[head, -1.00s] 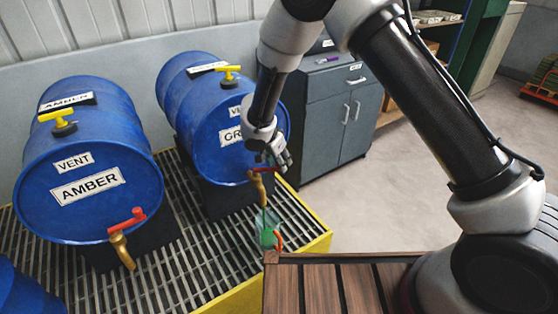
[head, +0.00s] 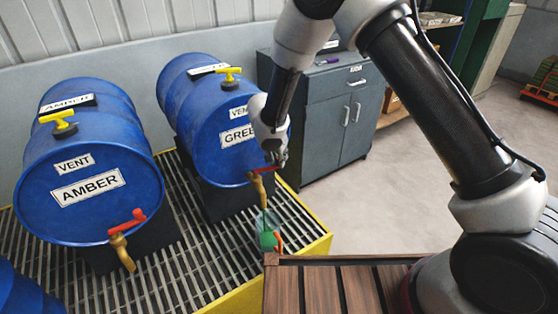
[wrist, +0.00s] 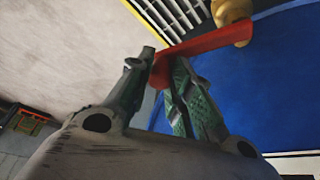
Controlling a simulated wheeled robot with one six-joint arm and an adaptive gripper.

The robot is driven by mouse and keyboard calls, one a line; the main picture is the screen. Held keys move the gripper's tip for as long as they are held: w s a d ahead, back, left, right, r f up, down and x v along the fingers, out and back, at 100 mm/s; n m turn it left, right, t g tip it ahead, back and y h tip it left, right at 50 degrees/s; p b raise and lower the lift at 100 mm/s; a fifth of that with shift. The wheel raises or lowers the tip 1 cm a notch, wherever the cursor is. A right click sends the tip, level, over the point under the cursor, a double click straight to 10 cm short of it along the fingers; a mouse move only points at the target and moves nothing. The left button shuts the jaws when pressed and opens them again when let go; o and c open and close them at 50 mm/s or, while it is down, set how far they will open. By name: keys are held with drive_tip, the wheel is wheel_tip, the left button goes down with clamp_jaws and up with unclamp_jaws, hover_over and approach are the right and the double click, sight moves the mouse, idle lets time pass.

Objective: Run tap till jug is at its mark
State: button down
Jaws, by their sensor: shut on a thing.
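The blue drum labelled GREEN (head: 205,140) lies on its side on a rack. Its brass tap (head: 259,188) has a red lever (head: 262,170). My gripper (head: 279,162) is at this lever. In the wrist view my gripper's fingers (wrist: 160,72) are shut on the end of the red lever (wrist: 208,41), with the brass tap (wrist: 232,12) beyond. The clear jug (head: 266,219) stands below the tap, with green liquid (head: 268,239) in its lower part and an orange-red handle (head: 279,242) at its right. Its mark is too small to make out.
The drum labelled AMBER (head: 85,190) lies to the left, with its own red-levered tap (head: 122,245). Yellow vent handles top both drums. A grey cabinet (head: 325,125) stands behind. A slatted wooden surface (head: 330,290) is in front. Open floor (head: 400,190) lies right.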

drive_tip(key=shift+w+a+n+t+y, duration=0.15)
drive_tip(key=shift+w+a+n+y, duration=0.1)
drive_tip(key=shift+w+n, duration=0.3)
drive_tip(key=shift+w+a+n+t+y, duration=0.15)
drive_tip(key=shift+w+n+y, duration=0.15)
drive_tip(key=shift+n, duration=0.45)
drive_tip(key=c, duration=1.3)
unclamp_jaws()
drive_tip(key=shift+o, duration=0.2)
drive_tip(key=v, duration=1.2)
drive_tip(key=shift+w, duration=0.1)
